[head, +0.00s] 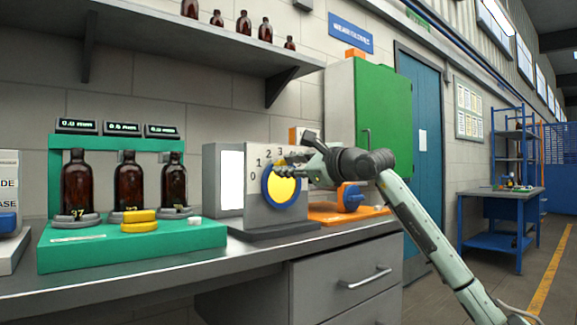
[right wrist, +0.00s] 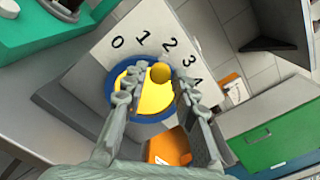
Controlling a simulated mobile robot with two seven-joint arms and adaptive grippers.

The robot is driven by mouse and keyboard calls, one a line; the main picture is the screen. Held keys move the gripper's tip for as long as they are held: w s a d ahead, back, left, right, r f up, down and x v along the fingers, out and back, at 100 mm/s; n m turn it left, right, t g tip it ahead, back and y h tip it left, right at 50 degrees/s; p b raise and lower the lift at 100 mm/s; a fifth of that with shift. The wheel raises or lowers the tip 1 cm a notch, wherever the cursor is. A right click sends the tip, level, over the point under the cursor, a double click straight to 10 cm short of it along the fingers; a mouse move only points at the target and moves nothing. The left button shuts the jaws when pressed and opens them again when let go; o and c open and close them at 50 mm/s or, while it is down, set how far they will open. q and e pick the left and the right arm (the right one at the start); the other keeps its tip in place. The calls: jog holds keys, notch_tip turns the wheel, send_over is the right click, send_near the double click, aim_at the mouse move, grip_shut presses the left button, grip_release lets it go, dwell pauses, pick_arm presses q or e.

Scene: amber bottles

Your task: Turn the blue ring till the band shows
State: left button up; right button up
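The blue ring (head: 267,190) surrounds a yellow disc (head: 281,188) on the front of a grey box marked 0 to 4. In the right wrist view the blue ring (right wrist: 114,83) and yellow disc (right wrist: 152,100) lie behind my fingers, and a round yellow knob (right wrist: 161,72) stands out between them, nearer the right finger. My right gripper (head: 290,166) is at the ring's upper right in the head view. Its fingers are spread apart, with a gap between them in the wrist view (right wrist: 157,84). Contact with the ring cannot be told. I cannot identify a band. My left gripper is out of view.
A green stand (head: 95,255) with several amber bottles (head: 129,185) is left of the box. An orange base with a blue part (head: 350,197) sits to the right. A green cabinet (head: 382,120) stands behind. The grey counter's front edge (head: 150,272) is clear.

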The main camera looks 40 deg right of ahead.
grip_shut()
jog(key=shift+d+r+m, duration=0.1)
jog(key=shift+d+m, duration=0.15)
jog(key=shift+m, duration=0.25)
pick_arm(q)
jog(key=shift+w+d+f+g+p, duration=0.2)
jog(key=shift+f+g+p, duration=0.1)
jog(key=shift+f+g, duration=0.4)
pick_arm(e)
jog(key=d+m, duration=0.1)
jog(key=m, duration=0.3)
jog(key=shift+w+d+r, duration=0.1)
jog(key=shift+d+r, duration=0.05)
jog(key=shift+d, duration=0.25)
jog(key=shift+o, duration=2.3)
grip_release()
